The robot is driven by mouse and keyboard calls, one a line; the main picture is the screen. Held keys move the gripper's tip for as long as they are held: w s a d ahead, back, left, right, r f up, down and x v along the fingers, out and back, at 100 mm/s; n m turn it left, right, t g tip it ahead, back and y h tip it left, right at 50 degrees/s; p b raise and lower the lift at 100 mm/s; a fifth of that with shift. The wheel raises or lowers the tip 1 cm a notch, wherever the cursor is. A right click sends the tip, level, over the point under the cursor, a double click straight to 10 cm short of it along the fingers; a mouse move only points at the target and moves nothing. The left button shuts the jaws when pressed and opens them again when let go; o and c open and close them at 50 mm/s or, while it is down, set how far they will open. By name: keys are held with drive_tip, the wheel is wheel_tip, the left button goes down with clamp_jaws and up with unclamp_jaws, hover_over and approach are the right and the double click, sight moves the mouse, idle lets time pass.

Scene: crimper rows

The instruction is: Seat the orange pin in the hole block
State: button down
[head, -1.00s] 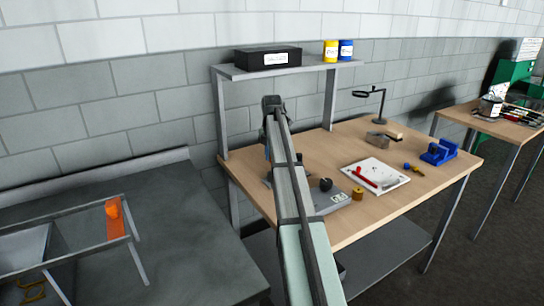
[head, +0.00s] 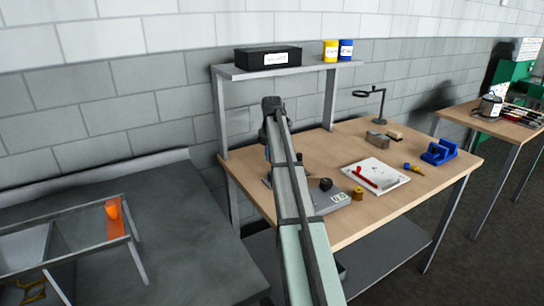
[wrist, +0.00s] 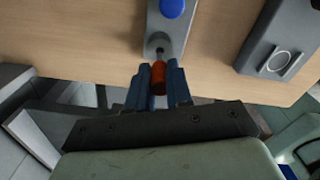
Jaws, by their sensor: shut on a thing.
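My gripper (wrist: 158,88) has two blue fingers, shut on a small orange-red pin (wrist: 158,76) in the wrist view. A thin grey end of the pin points up the picture toward a grey piece (wrist: 155,42) with a rounded end. The pin's tip is at or just over that end; I cannot tell whether it has entered a hole. A blue round knob (wrist: 172,8) sits further along this grey piece. I cannot tell for sure which part is the hole block. In the head view my own arm hides the pin and most of the gripper.
A grey plate (head: 332,203) with a black knob (head: 326,184) lies right of my arm; a grey block (wrist: 268,38) with a ring mark is right in the wrist view.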

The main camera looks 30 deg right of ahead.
drive_tip(key=shift+f, duration=1.9)
drive_tip(key=c, duration=0.9)
unclamp_jaws()
drive_tip(key=shift+c, duration=0.2)
drive_tip(key=shift+r, duration=0.1)
wheel_tip(320, 180, up, 14)
drive_tip(key=shift+f, duration=0.2)
